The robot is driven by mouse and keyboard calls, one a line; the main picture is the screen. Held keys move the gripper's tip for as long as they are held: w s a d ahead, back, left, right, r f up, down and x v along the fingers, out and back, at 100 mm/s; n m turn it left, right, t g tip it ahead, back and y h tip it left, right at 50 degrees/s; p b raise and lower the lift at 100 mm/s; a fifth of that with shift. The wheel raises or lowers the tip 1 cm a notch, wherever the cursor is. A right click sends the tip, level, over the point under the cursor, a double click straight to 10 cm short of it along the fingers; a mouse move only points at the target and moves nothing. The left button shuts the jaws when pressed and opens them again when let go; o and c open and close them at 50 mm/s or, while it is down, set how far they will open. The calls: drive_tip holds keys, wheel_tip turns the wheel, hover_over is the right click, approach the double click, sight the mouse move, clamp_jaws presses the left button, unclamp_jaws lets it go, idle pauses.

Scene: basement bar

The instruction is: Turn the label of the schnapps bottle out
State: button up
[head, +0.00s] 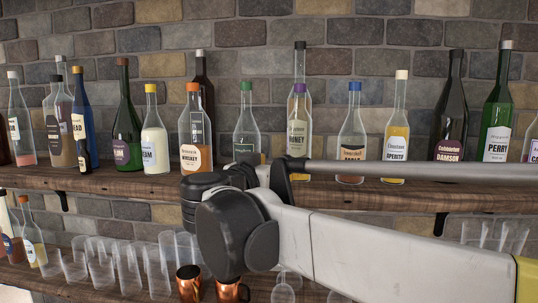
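No label that I can read says schnapps, so I cannot tell for sure which bottle it is. A clear bottle with a green cap (246,122) stands upright on the upper shelf, and no readable label shows on its front. Its base is partly hidden behind my arm. Other bottles there show readable labels, such as the whiskey bottle (195,128) and the Perry bottle (497,118). My arm crosses the lower right of the head view in front of the shelf. My gripper is not in view.
Bottles stand close together along the upper wooden shelf (120,184), before a brick wall. The lower shelf holds several clear glasses (125,265) and two copper mugs (188,284).

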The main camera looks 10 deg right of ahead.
sight(302, 155)
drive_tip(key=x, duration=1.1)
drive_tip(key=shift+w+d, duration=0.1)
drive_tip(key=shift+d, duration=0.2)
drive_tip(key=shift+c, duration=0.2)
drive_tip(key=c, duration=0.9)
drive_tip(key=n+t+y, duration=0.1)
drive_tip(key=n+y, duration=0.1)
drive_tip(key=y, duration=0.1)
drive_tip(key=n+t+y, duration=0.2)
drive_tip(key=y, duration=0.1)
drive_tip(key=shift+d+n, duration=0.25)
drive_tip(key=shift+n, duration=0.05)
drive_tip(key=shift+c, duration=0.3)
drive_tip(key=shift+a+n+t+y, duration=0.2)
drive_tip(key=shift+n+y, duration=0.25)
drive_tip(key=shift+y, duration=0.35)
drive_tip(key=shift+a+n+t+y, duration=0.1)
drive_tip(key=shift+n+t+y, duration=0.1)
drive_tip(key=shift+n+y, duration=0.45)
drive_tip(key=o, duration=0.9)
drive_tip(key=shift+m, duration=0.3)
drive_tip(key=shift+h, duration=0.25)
